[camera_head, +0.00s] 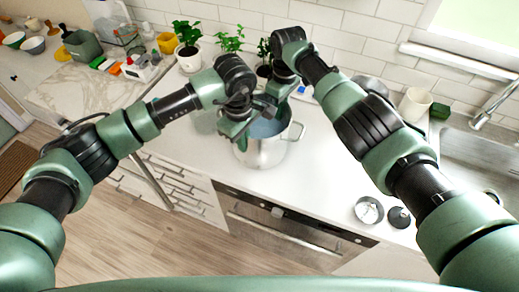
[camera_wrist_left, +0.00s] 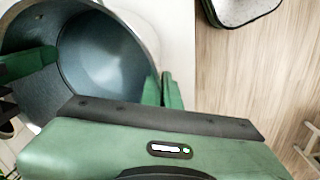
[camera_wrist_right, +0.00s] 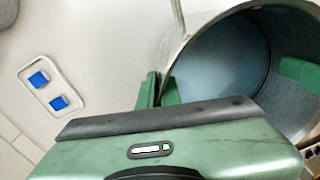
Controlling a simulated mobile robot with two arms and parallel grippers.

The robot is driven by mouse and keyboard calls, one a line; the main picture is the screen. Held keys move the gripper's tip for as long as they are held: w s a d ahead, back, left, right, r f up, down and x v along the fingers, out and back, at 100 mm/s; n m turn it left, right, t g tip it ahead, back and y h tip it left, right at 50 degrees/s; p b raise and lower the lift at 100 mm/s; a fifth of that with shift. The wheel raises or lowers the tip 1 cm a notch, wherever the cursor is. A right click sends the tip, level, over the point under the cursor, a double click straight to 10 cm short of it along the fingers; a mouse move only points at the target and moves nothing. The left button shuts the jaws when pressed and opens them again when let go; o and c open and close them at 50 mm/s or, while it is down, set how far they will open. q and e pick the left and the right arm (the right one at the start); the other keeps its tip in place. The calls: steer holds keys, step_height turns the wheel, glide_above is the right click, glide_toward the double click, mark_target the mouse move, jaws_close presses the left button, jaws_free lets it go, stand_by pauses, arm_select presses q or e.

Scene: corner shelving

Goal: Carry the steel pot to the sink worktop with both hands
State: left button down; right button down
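The steel pot (camera_head: 265,155) stands upright on the white worktop above the oven, with one loop handle visible on its right side. My left gripper (camera_head: 237,128) is at the pot's left rim. In the left wrist view its fingers are wide apart, one inside the pot (camera_wrist_left: 105,55) and one by the rim. My right gripper (camera_head: 268,110) is at the far rim. In the right wrist view its fingers are also apart, one outside the wall and one over the pot's inside (camera_wrist_right: 225,60). The pot looks empty. The grippers hide part of its rim.
The sink (camera_head: 470,165) is at the right, with a tap (camera_head: 490,108). A round dial-like item (camera_head: 369,211) and a dark item (camera_head: 399,217) lie near the front edge. Potted plants (camera_head: 188,50) stand behind.

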arm_select(q)
steer(key=c, duration=1.7)
jaws_free()
steer(key=shift+a, duration=0.15)
arm_select(e)
steer(key=c, duration=1.6)
jaws_free()
steer(key=shift+d, duration=0.15)
arm_select(q)
steer(key=shift+s+r, duration=0.1)
steer(key=shift+s, duration=0.1)
arm_select(e)
steer(key=shift+s+r, duration=0.15)
steer(key=shift+s, duration=0.05)
steer(key=shift+w, duration=0.1)
steer(key=shift+r, duration=0.1)
arm_select(q)
steer(key=r, duration=1.2)
steer(key=shift+s, duration=0.2)
arm_select(e)
steer(key=r, duration=1.1)
steer(key=shift+w+r, duration=0.2)
steer(key=shift+r, duration=0.15)
arm_select(q)
steer(key=shift+f, duration=0.1)
arm_select(e)
steer(key=shift+s+f, duration=0.1)
steer(key=shift+f, duration=0.05)
